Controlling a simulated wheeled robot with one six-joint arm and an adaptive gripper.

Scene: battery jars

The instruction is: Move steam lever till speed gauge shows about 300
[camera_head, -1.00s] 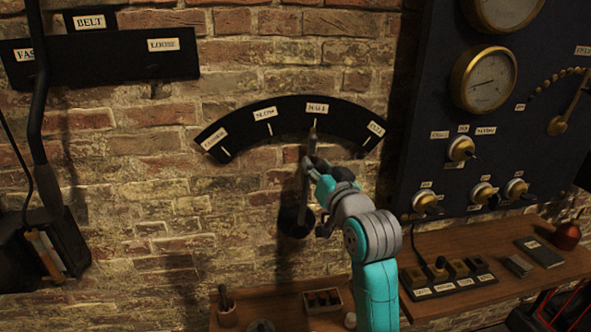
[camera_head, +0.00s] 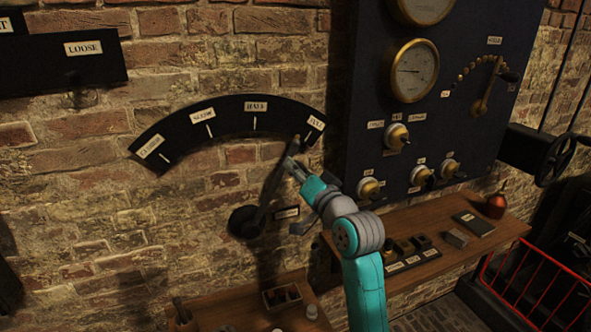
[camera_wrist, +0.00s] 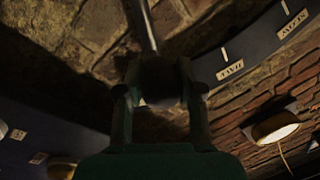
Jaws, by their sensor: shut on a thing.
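The steam lever (camera_head: 270,190) is a dark bar on a round pivot at the brick wall. It leans right, its top between the HALF and FULL marks of the black arc plate (camera_head: 208,117), closer to FULL. My gripper (camera_head: 291,164) is shut on the lever's upper part. The wrist view shows the lever (camera_wrist: 142,25) running up from between the two fingers (camera_wrist: 160,95). A brass-rimmed gauge (camera_head: 414,71) is on the dark panel; another (camera_head: 425,8) is cut off above it. Their numbers are too small to read, and I cannot tell which is the speed gauge.
The dark panel (camera_head: 350,100) with several brass knobs stands right of the lever. A wooden shelf (camera_head: 430,262) below it holds small boxes and a red oil can (camera_head: 496,205).

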